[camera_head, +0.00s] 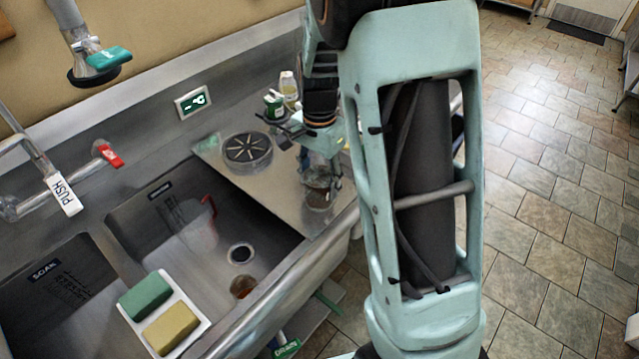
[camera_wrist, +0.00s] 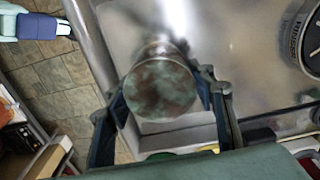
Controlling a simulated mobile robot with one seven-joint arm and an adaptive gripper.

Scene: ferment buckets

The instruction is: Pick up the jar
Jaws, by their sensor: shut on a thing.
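The jar (camera_wrist: 160,90) shows from above in the wrist view, with a round lid mottled brown and green. It sits between the two dark fingers of my gripper (camera_wrist: 166,100), one finger on each side of it. In the head view the jar (camera_head: 319,197) is a small glassy shape over the steel counter, near its front edge, below my gripper (camera_head: 319,172). My gripper is shut on the jar. The arm and fingers partly hide the jar in the head view. I cannot tell if its base touches the counter.
A round dark-topped metal thing (camera_head: 247,150) stands left of the jar. Bottles (camera_head: 288,88) stand behind. The sink (camera_head: 190,235) lies left, with a red-handled jug (camera_head: 195,228) in it and a sponge tray (camera_head: 183,330) in front. Tiled floor (camera_head: 560,180) is open at right.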

